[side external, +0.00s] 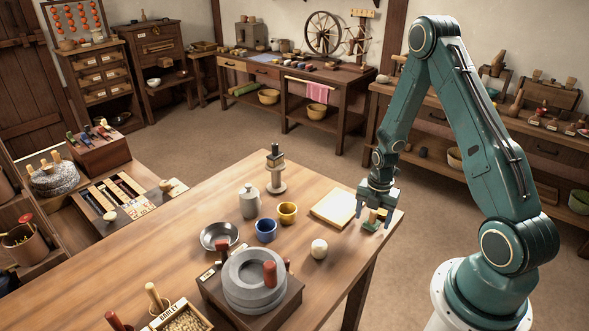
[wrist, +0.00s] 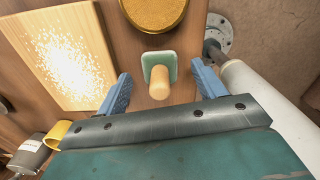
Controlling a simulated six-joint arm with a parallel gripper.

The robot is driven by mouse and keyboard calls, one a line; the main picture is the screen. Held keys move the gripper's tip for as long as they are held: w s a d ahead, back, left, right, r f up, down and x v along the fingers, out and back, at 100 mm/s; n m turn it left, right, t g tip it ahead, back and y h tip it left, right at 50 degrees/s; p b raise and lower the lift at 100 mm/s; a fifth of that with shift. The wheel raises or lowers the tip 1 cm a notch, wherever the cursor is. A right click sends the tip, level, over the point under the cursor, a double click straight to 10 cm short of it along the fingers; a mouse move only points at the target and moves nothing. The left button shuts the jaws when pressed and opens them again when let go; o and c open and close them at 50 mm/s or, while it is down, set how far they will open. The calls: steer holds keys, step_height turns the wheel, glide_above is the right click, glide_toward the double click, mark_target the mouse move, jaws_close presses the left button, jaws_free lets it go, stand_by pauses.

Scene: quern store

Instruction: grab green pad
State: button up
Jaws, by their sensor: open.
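The green pad (wrist: 150,60) is a pale green, rounded square with an upright wooden peg handle (wrist: 159,84). In the wrist view it lies on the wooden table between the two blue fingers of my gripper (wrist: 161,69), with a gap visible on each side. My gripper is open and holds nothing. In the side external view my gripper (side external: 373,216) points down over the table's far right corner, and its fingers partly hide the pad (side external: 370,226). The exact finger height above the table is hard to tell.
A pale board (side external: 334,208) with white grains lies just left of my gripper. A round golden-topped object (wrist: 153,12) is close beyond the pad. The table edge is near.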

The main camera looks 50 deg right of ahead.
steer(key=c, duration=1.1)
steer(key=shift+o, duration=0.2)
steer(key=shift+r, duration=0.2)
step_height(320, 180, up, 20)
steer(key=shift+f, duration=0.2)
stand_by(0.4)
